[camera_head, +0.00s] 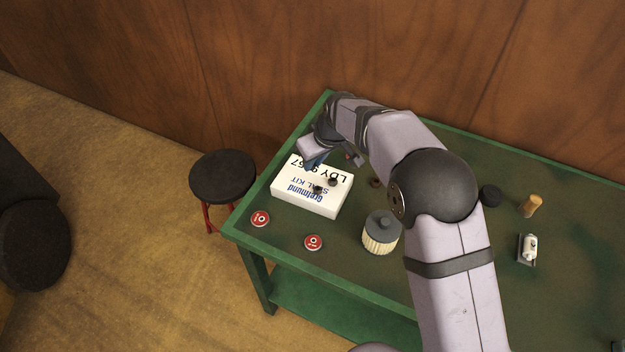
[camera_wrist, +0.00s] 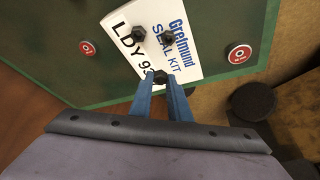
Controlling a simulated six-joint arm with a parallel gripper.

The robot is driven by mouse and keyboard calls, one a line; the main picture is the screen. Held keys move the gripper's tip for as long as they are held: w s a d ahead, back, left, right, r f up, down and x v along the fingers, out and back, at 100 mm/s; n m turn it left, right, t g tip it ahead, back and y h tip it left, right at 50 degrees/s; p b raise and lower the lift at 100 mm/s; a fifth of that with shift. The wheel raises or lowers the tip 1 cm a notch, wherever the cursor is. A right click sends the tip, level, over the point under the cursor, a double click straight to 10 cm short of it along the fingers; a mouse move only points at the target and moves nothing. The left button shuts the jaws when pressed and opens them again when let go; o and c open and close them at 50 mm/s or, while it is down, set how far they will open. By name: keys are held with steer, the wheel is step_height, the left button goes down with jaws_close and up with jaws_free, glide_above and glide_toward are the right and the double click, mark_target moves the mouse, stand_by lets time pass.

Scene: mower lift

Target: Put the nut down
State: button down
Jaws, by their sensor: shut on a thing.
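A dark nut (camera_wrist: 161,77) is between the blue fingertips of my gripper (camera_wrist: 160,82), over the near edge of the white seal kit box (camera_wrist: 190,70). I cannot tell whether this nut touches the box. Two more dark nuts, one (camera_wrist: 139,34) and another (camera_wrist: 168,39), sit on the box top. In the head view these two nuts also show on the white box (camera_head: 312,209), and my gripper (camera_head: 314,164) is at the box's far left edge. There the held nut is hidden by the fingers.
The box lies on a green table (camera_head: 345,273). A ribbed filter (camera_head: 380,236) stands right of the box. A black stool (camera_head: 222,177) stands beside the table.

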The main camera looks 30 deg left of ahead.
step_height(320, 180, up, 5)
steer(key=m, duration=0.1)
glide_above(316, 176)
steer(key=shift+s+d+f+m+t+h, duration=0.3)
steer(key=shift+s+d+m+t+h, duration=0.2)
steer(key=shift+m, duration=0.4)
steer(key=shift+f+p, duration=1.5)
steer(key=shift+f, duration=3.5)
steer(key=shift+f, duration=0.2)
steer(key=c, duration=1.7)
jaws_free()
steer(key=shift+o, duration=0.2)
